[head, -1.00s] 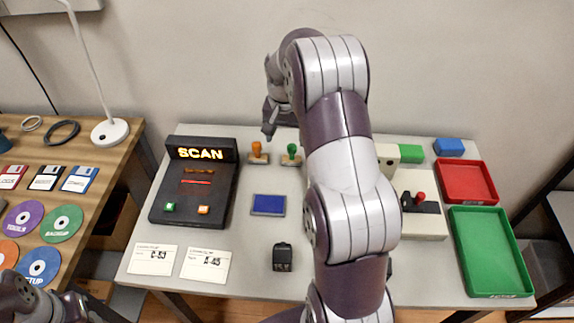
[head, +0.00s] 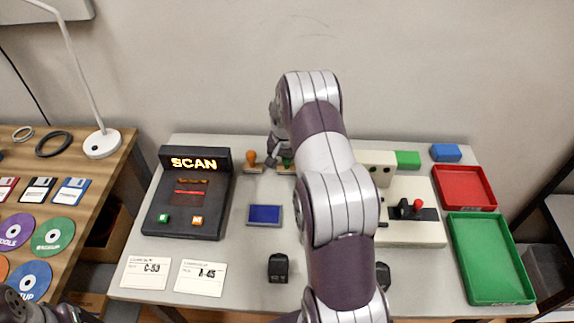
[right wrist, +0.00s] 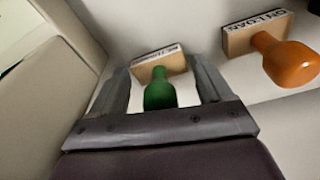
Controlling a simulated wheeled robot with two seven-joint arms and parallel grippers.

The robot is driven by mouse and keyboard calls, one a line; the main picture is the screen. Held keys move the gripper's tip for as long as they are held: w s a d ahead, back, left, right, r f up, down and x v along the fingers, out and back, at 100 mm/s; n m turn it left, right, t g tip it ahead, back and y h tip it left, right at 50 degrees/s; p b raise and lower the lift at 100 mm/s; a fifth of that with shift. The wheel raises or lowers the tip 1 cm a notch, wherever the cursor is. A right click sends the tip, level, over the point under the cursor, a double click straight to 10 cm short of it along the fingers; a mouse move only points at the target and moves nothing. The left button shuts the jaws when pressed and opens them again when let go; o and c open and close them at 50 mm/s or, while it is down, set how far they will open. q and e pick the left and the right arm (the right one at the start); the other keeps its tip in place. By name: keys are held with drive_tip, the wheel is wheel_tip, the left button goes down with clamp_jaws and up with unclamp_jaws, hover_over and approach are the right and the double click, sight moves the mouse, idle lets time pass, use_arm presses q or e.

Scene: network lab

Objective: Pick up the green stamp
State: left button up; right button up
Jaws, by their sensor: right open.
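The green stamp shows in the right wrist view with its green handle (right wrist: 160,92) between the two fingers of my right gripper (right wrist: 162,78). Its wooden base lies just beyond the handle. The fingers are open, one on each side, with gaps to the handle. In the head view, my right gripper (head: 282,155) is low at the back of the table and largely hides the green stamp (head: 285,169). My left gripper (head: 62,314) is only partly in view at the lower left corner; its jaws cannot be read.
An orange stamp (head: 251,160) stands just left of the green one. A scanner (head: 188,195), blue ink pad (head: 265,215) and two labelled cards are on the left. A beige machine (head: 413,232), red tray (head: 464,187) and green tray (head: 491,258) fill the right.

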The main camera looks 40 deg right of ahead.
drive_tip(key=c, duration=0.8)
wheel_tip(320, 180, up, 13)
drive_tip(key=shift+f, duration=0.1)
wheel_tip(320, 180, up, 5)
drive_tip(key=p, duration=0.2)
drive_tip(key=shift+f+p, duration=0.15)
drive_tip(key=shift+p, duration=0.25)
drive_tip(key=shift+r+p, duration=0.35)
